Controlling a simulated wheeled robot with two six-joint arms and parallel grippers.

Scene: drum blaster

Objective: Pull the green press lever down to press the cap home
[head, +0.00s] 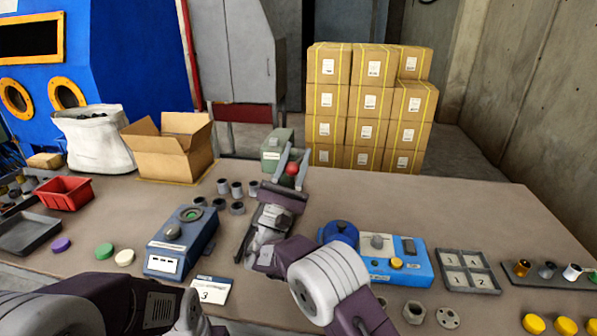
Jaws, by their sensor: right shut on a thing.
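The green press (272,152) stands at the back middle of the table. A red ball knob (291,169) shows in front of it. My right gripper (292,166) reaches forward to the press, with its two grey fingers on either side of the red knob, shut on it. The lever's arm is mostly hidden behind the fingers and the gripper body. The cap under the press is hidden, so I cannot tell how it sits. My left arm shows at the bottom left, but its fingers are out of the picture.
Several dark cylinders (237,188) stand just left of my right gripper. A blue-grey device (181,243) stands left of it, and a bright blue device (399,268) stands right. An open cardboard box (165,158) is at the back left. The back right tabletop (420,203) is clear.

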